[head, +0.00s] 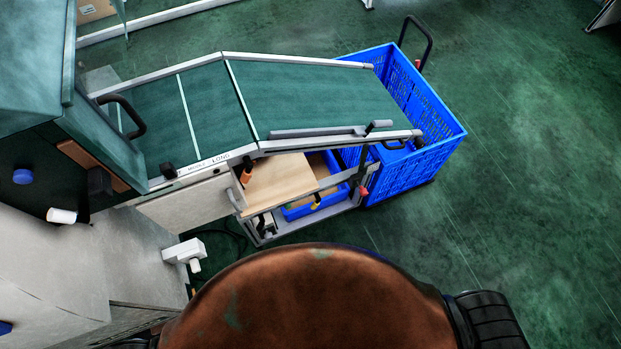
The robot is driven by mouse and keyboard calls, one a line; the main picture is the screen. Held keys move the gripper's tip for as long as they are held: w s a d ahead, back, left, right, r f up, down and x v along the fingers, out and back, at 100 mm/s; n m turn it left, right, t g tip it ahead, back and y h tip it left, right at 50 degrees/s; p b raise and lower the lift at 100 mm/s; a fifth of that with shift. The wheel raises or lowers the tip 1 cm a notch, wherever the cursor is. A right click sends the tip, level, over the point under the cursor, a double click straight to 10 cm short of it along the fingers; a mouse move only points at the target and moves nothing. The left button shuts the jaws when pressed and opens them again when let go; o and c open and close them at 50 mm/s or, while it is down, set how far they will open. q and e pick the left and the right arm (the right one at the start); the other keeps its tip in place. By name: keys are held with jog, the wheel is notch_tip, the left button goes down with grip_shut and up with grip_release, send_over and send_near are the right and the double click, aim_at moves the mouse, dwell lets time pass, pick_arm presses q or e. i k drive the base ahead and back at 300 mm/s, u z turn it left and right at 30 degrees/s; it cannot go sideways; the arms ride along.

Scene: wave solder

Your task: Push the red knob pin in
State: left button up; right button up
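A small red knob (363,191) shows at the right end of the grey frame under the sloping green conveyor. It sits at the lower end of a dark upright piece, beside the blue crate. It is too small to tell how far its pin stands in or out. Another small red part (418,64) shows by the black handle at the far end of the crate. Neither of my grippers is in view.
The green conveyor (310,95) slopes toward a large blue crate (437,130). Under it are a wooden board (275,182), a smaller blue bin (298,213), an orange-topped part (246,174) and a yellow part (316,204). Green floor (530,200) at right is clear.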

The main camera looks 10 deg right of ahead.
aim_at(363, 191)
jog(key=k, duration=1.05)
jog(key=z, duration=0.35)
jog(key=i, duration=0.65)
jog(key=z, duration=0.35)
